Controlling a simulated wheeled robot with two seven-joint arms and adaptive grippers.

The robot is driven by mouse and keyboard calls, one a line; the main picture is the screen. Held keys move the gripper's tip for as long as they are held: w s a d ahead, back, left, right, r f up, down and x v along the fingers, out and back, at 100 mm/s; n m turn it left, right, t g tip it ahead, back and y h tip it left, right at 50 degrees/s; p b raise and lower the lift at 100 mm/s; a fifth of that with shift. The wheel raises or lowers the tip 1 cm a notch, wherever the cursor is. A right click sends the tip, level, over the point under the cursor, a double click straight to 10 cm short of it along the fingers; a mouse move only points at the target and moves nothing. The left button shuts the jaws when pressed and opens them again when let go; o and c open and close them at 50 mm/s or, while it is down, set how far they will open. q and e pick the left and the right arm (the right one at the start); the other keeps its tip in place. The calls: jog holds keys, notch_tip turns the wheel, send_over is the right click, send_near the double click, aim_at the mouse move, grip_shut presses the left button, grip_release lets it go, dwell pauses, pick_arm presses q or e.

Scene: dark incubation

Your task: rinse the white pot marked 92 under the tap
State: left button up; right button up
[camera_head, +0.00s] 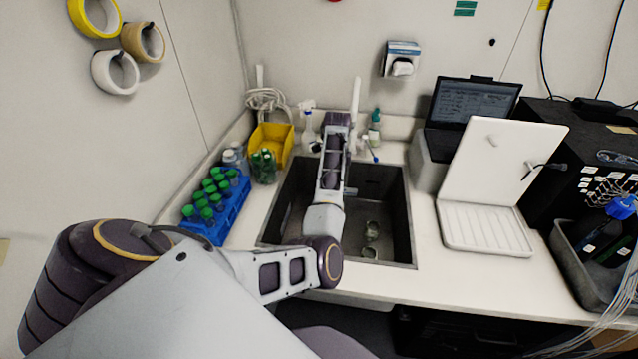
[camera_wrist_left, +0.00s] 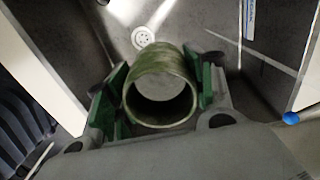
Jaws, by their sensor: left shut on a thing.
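My left arm reaches over the dark sink (camera_head: 400,200) in the head view, and its hand is hidden behind the forearm near the tap (camera_head: 356,95). In the left wrist view my left gripper (camera_wrist_left: 162,88) is shut on a round pot (camera_wrist_left: 160,62), with green pads on both sides of it. The pot's open mouth faces the camera. The sink drain (camera_wrist_left: 143,38) is beyond the pot. Whether water is running is unclear. My right gripper is out of view.

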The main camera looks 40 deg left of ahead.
pick_arm(q)
jog(key=d+n, duration=0.1)
jog(key=d, duration=0.1)
jog(key=d+r+n, duration=0.1)
jog(key=d, duration=0.1)
jog(key=shift+d+n, duration=0.25)
jog(key=shift+n, duration=0.05)
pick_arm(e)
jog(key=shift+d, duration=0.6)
pick_arm(q)
jog(key=shift+d+f, duration=0.1)
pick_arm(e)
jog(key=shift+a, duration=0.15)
pick_arm(q)
jog(key=f+y, duration=0.1)
jog(key=y, duration=0.1)
jog(key=d+f+y+b, duration=0.1)
jog(key=y, duration=0.1)
jog(key=d+f+y+b, duration=0.1)
jog(key=y, duration=0.1)
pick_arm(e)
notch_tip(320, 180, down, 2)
